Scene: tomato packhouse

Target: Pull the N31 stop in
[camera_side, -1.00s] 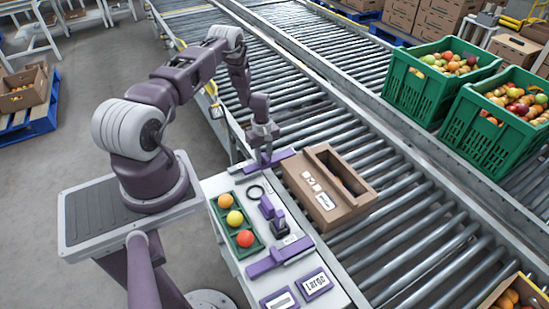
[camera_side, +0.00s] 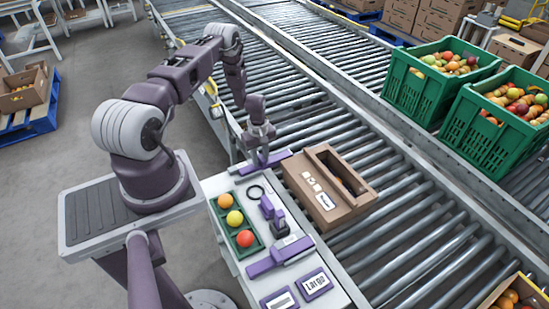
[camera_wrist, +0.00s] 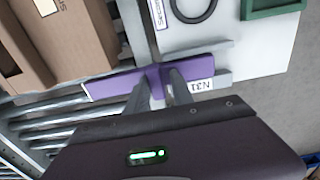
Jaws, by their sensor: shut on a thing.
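The N31 stop is a flat purple bar (camera_side: 279,158) at the far end of the white bench. In the wrist view the bar (camera_wrist: 112,86) lies on a grey guide, with its left end past the bench edge towards the rollers. A white N31 label (camera_wrist: 200,87) sits beside it. My gripper (camera_side: 263,158) reaches down to the bar. In the wrist view its two fingers (camera_wrist: 158,80) are shut on the upright part of the stop, which they partly hide.
An open brown carton (camera_side: 315,205) stands on the rollers just right of the stop. A black ring (camera_side: 256,192), a green tray (camera_side: 221,208) with three fruits and a second purple bar (camera_side: 262,266) are on the bench. Green crates (camera_side: 415,95) stand farther right.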

